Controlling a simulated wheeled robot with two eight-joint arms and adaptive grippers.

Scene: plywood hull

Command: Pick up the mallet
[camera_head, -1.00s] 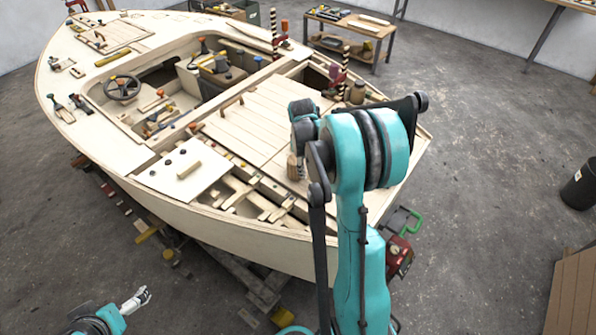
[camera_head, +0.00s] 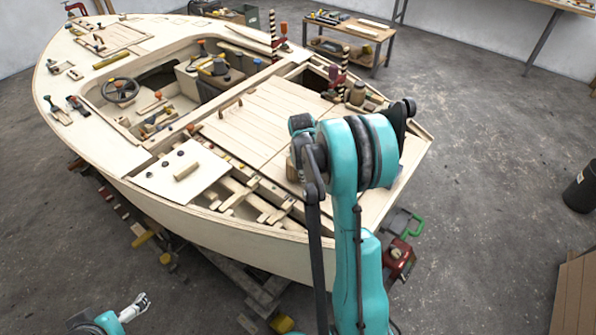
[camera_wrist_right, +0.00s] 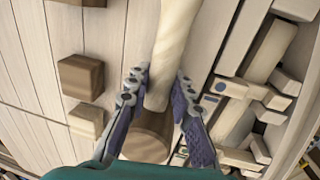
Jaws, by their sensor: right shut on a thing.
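The mallet shows in the right wrist view, with a pale round handle (camera_wrist_right: 172,45) and a brown wooden head (camera_wrist_right: 150,137). My right gripper (camera_wrist_right: 160,78) has one finger on each side of it, near where the handle meets the head, and is shut on it. The far end of the handle runs out of the top of that view. In the head view my teal right arm hides the right gripper and most of what is around it. My left gripper (camera_head: 139,303) is low at the left, beside the hull and away from the mallet; its fingers are too small to read.
The plywood boat (camera_head: 215,220) fills the left and middle. Wooden blocks (camera_wrist_right: 81,76) lie on planking left of the mallet; open framing (camera_wrist_right: 250,100) is on its right. A red toolbox (camera_head: 398,258) stands by the hull. Floor at right is largely clear.

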